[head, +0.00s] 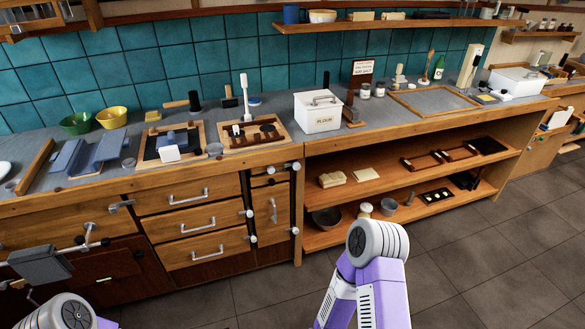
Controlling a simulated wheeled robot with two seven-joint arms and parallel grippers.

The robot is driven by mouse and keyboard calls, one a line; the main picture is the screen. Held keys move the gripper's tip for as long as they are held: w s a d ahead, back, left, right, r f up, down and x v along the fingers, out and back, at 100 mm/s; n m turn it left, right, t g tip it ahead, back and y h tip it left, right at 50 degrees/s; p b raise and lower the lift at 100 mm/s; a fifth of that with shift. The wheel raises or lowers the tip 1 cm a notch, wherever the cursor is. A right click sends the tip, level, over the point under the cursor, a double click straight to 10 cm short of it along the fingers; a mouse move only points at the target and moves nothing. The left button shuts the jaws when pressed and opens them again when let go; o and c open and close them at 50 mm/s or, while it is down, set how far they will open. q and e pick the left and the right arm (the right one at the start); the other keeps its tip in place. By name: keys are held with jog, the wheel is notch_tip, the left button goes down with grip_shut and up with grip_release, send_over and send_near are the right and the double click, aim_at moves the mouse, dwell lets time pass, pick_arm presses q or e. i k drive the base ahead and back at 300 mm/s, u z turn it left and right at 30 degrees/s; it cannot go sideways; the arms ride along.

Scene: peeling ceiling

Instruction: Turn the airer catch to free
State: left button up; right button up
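I cannot surely identify the airer catch. A grey block with metal rods and round knobs (40,263) stands out at the left edge, in front of the dark lower cupboard; I cannot tell whether it belongs to the airer. A small metal fitting (121,207) shows at the cabinet edge above and right of it. My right arm shows only as a bent purple and white elbow at the bottom middle, and my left arm as a joint at the bottom left. Neither gripper is in view.
A long grey counter (65,188) carries trays, bowls and a white flour bin (317,113). Drawers with silver handles (188,196) and several protruding white knobs face me. An open shelf unit (330,238) stands right. The tiled floor (480,255) is clear at right.

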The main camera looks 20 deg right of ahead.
aim_at(296, 166)
jog(key=k, duration=0.65)
jog(key=z, duration=0.65)
jog(key=i, duration=1.4)
jog(key=u, duration=0.55)
